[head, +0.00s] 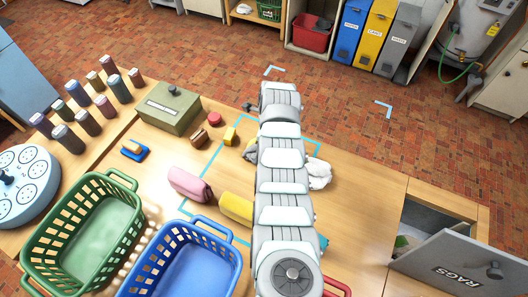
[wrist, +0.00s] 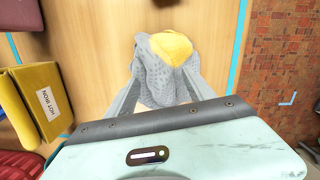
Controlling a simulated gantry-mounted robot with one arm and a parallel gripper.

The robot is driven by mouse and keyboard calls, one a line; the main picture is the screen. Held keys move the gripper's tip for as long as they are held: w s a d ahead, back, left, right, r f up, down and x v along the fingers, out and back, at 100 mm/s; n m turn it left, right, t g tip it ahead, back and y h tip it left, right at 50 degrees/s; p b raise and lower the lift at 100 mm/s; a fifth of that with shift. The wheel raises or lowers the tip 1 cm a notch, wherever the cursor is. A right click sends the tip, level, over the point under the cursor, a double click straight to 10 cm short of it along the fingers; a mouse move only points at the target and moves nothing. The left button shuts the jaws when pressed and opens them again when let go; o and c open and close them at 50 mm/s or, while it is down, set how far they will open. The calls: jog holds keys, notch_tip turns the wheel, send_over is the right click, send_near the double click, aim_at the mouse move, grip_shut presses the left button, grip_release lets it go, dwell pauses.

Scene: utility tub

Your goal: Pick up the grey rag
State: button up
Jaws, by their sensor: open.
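The grey rag (wrist: 158,72) lies crumpled on the wooden table in the wrist view. A yellow piece (wrist: 172,46) rests on or against its upper part; I cannot tell which. My gripper (wrist: 163,84) is open, with one finger on each side of the rag. I cannot tell whether the fingers touch it. In the head view my arm hides the gripper, and a bit of grey cloth (head: 250,151) shows at the arm's left edge. A paler, whitish cloth (head: 319,173) shows on the arm's right side.
A green basket (head: 132,225) and blue basket (head: 232,232) stand nearby. A grey-green box (head: 168,108) is at the back. An open compartment with a RAGS lid (head: 450,262) is at right.

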jog(key=shift+f, duration=0.35)
jog(key=shift+c, duration=0.2)
grip_shut()
dwell(0.4)
